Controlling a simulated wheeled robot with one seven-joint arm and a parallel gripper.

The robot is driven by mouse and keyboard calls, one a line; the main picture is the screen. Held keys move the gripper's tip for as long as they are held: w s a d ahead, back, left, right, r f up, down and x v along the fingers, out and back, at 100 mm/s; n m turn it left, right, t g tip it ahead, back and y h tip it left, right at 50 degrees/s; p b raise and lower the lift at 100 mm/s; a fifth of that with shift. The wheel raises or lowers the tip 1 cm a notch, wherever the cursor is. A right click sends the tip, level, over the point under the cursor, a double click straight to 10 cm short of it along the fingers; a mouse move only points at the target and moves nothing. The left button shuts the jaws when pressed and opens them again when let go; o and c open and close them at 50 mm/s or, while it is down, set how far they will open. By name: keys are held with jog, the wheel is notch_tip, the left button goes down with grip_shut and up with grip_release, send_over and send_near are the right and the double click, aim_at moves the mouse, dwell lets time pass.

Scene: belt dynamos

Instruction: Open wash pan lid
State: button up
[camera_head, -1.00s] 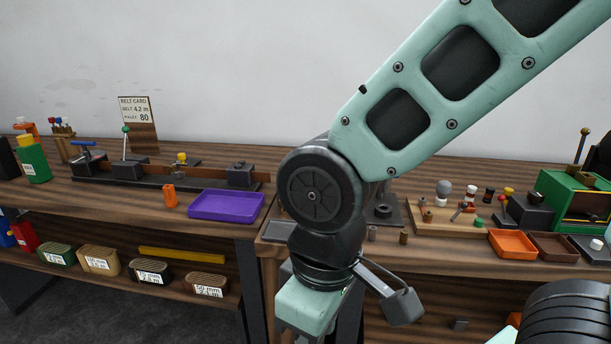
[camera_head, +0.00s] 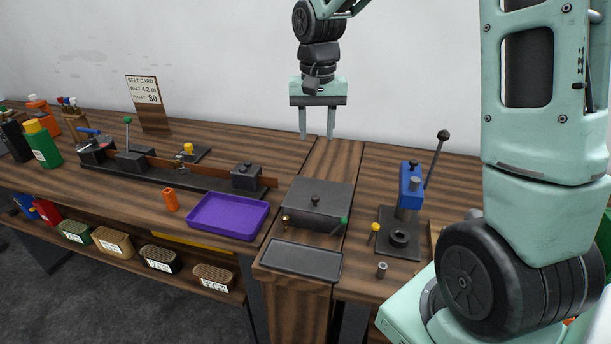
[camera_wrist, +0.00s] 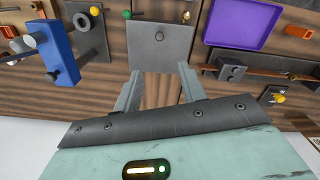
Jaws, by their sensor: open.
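The wash pan (camera_head: 300,213) appears to be the dark grey box on the bench, with a flat lid (camera_head: 335,190) lying shut on top. A small round knob (camera_head: 315,201) stands on the lid. A brass fitting (camera_head: 285,222) and a green knob (camera_head: 343,222) sit at its front corners. My gripper (camera_head: 317,136) points down, open and empty, above and behind the pan. In the wrist view my gripper (camera_wrist: 160,70) has its fingers apart, with the lid (camera_wrist: 175,35) and its knob (camera_wrist: 159,36) beyond the fingertips. The pan's inside is hidden.
A shallow dark tray (camera_head: 300,262) lies in front of the pan. A blue press (camera_head: 410,188) with a tall lever stands to the right, and a purple tray (camera_head: 228,216) lies to the left. Bare bench lies behind the pan.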

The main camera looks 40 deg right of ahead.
aim_at(315, 196)
notch_tip(315, 196, down, 17)
jog(key=shift+f+p, duration=0.15)
jog(key=shift+p, duration=0.7)
jog(key=shift+d, duration=0.1)
grip_shut()
